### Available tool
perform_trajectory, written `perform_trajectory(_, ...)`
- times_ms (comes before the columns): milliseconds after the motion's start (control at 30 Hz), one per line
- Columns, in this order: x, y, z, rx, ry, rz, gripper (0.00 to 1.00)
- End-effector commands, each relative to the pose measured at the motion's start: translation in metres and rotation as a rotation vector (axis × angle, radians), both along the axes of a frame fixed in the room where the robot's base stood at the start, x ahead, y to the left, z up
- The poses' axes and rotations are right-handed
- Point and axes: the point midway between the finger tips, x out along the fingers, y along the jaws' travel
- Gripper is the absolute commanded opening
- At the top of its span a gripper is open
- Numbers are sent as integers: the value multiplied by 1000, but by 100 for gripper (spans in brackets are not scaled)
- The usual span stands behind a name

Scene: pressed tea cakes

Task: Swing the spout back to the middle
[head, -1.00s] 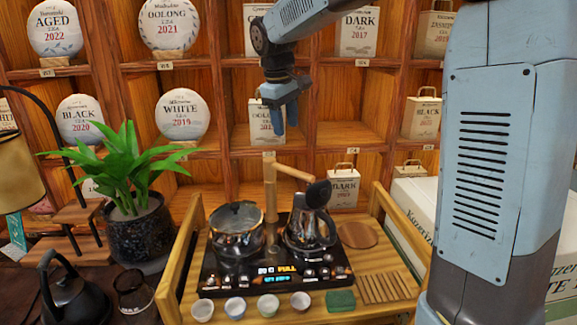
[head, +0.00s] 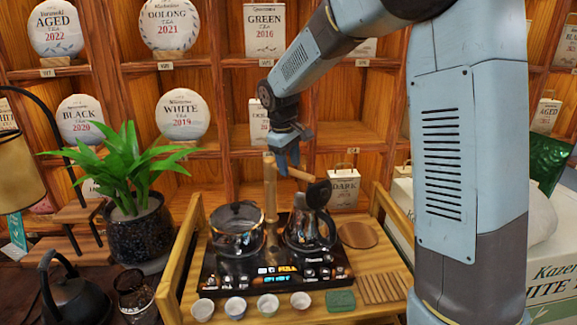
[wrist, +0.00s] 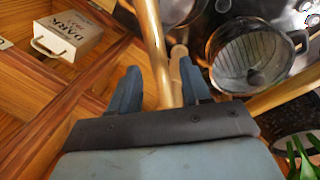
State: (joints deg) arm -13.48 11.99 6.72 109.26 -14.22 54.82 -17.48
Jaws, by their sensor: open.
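The bamboo spout (head: 300,174) slants from the top of its upright post (head: 270,190) to the right, over the kettle (head: 309,225) side of the black tea stove (head: 277,276). My gripper (head: 288,158) is open and empty, hanging just above and behind the spout near the post. In the wrist view, a long bamboo bar (wrist: 154,45), seemingly the spout, shows between my two spread fingers (wrist: 160,90). A shorter bamboo piece beside it is probably the post. I cannot tell whether a finger touches the bamboo.
The glass pot (head: 237,232) stands on the stove's left, with several small cups in front. A potted plant (head: 128,190) stands left of the wooden tray (head: 365,290). Shelves with tea cakes rise behind; a DARK box (head: 344,186) sits close behind the spout.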

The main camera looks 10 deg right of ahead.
Motion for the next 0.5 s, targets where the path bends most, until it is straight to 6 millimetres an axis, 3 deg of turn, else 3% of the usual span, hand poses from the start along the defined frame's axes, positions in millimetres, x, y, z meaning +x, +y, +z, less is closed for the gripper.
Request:
perform_trajectory(167, 2, -2, -10, 0, 0, 0, 47)
perform_trajectory(467, 2, -2, -12, 0, 0, -1, 47)
perform_trajectory(500, 2, -2, -12, 0, 0, -1, 44)
